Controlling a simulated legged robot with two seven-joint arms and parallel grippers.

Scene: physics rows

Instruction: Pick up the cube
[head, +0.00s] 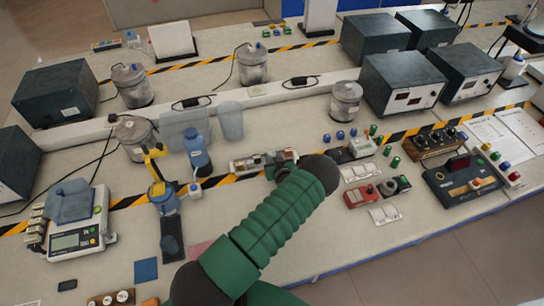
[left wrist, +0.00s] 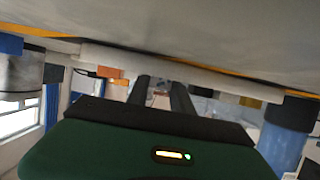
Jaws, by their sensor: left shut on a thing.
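My left gripper (left wrist: 161,90) shows in the left wrist view with its two dark fingers parallel and a narrow gap between them. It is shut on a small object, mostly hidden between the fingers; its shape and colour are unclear. In the head view my green left forearm reaches up from the bottom to the middle of the bench, and its dark joint hides much of the hand. I cannot clearly pick out a cube in either view. My right gripper is in neither view.
A scale (head: 78,238) stands at the left of the bench (head: 330,255). A blue-capped bottle (head: 197,152) and clear containers (head: 230,121) stand behind the arm. Red and grey switch boxes (head: 361,195) and dark power units (head: 403,82) are at the right.

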